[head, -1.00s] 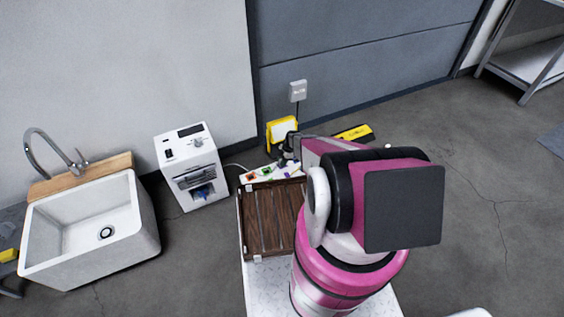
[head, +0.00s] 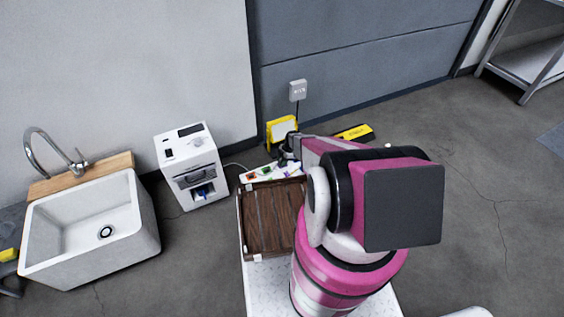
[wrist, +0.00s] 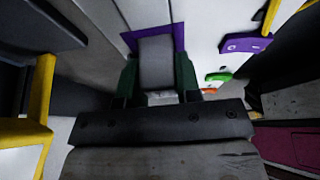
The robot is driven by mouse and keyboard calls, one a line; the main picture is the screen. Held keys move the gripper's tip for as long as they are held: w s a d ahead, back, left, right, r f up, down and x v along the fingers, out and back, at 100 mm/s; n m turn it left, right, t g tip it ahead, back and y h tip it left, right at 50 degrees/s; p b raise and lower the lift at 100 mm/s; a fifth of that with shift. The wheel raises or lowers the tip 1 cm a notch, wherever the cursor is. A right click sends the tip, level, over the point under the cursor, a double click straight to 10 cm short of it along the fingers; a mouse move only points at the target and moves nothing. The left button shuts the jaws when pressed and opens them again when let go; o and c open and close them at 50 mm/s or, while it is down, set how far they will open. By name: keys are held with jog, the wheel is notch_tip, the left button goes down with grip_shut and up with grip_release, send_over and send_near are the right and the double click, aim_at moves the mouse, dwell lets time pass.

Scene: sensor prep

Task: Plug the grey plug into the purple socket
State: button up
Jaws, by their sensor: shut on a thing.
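In the wrist view my gripper (wrist: 160,78) is shut on the grey plug (wrist: 156,60), which sits between its two dark green fingers. The plug's far end lies against the purple socket (wrist: 180,36), whose rim shows around the plug at the top and sides. I cannot tell how deep the plug is in the socket. In the head view my gripper (head: 290,150) is over the right part of a white board (head: 278,170). My arm and gripper hide much of that area and the plug there.
A green socket (head: 266,171) and an orange one (head: 251,176) are on the board's left part. A brown slatted tray (head: 272,220) lies in front. A yellow-framed object (head: 281,132) stands behind, and a yellow-black case (head: 354,133) lies on the floor. A white machine (head: 190,168) stands left.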

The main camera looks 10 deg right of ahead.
jog(key=shift+f, duration=0.25)
dwell(0.5)
jog(key=o, duration=1.2)
jog(key=shift+r, duration=0.1)
jog(key=shift+r, duration=3.45)
jog(key=shift+r, duration=0.1)
jog(key=s+r+m+h, duration=0.1)
jog(key=s+r+m, duration=0.6)
jog(key=r, duration=0.7)
jog(key=s+r+m+h, duration=0.1)
jog(key=s+r+m, duration=0.6)
jog(key=r, duration=0.7)
jog(key=s+r+m+t+h, duration=0.1)
jog(key=s+r+m+h, duration=0.1)
jog(key=s+r+m, duration=0.5)
jog(key=s+r, duration=0.3)
jog(key=r, duration=0.4)
jog(key=shift+r, duration=0.3)
